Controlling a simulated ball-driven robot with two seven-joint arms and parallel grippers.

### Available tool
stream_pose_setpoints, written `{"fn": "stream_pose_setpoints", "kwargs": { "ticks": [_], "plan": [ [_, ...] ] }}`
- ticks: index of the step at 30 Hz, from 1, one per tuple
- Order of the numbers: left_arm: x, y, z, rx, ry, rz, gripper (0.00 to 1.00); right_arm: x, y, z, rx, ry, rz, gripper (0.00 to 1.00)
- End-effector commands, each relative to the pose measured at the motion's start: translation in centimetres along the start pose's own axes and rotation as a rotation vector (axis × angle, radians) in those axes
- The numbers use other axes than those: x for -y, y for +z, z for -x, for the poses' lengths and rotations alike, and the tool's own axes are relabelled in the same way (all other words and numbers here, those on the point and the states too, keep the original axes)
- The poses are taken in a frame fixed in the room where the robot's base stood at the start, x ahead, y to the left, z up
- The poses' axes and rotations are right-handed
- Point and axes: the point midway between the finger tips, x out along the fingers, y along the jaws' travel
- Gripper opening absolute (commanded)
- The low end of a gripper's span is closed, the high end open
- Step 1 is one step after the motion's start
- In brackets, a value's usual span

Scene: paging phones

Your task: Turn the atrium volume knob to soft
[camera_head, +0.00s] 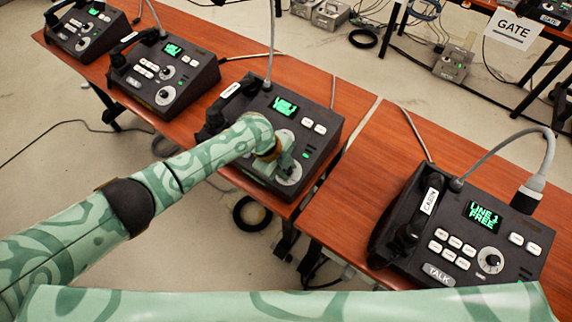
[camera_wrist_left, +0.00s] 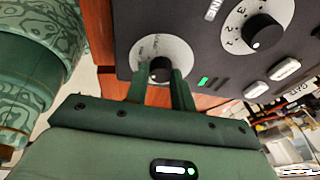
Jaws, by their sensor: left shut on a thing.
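The paging phone (camera_head: 300,103) in the middle has a lit green screen and a handset on its left; its name label (camera_head: 230,91) is too small to read. My left gripper (camera_head: 285,165) is over this phone's lower front. In the left wrist view its two green fingers are shut on a small black knob (camera_wrist_left: 160,70), one finger on each side. The knob sits on a pale round dial plate (camera_wrist_left: 150,48). Part of the plate's lettering and the knob's pointer are hidden or too small to read. My right gripper is not in view.
A larger numbered dial (camera_wrist_left: 262,28) and a lit green lamp (camera_wrist_left: 203,82) are near the held knob. The CABIN phone (camera_head: 470,225) stands on the right table, and two more phones stand at the upper left. A gray cable (camera_head: 270,45) rises behind the middle phone.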

Motion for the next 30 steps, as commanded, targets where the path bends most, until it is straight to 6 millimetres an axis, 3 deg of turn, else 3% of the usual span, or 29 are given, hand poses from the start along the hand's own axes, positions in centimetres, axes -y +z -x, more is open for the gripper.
{"fn": "stream_pose_setpoints", "kwargs": {
  "ticks": [21, 22, 24, 30],
  "plan": [
    [-0.02, 0.08, -0.01, 0.005, -0.019, 0.075, 0.01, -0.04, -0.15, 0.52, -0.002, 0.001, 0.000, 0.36],
    [-0.02, 0.09, -0.01, 0.005, -0.019, 0.075, 0.27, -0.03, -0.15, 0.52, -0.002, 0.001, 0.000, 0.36],
    [-0.02, 0.08, -0.01, 0.005, -0.019, 0.075, 0.46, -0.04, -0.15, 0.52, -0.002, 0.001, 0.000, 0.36],
    [-0.01, 0.04, 0.00, 0.004, -0.019, 0.075, 0.46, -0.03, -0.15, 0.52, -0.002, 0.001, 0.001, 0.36]
  ]
}}
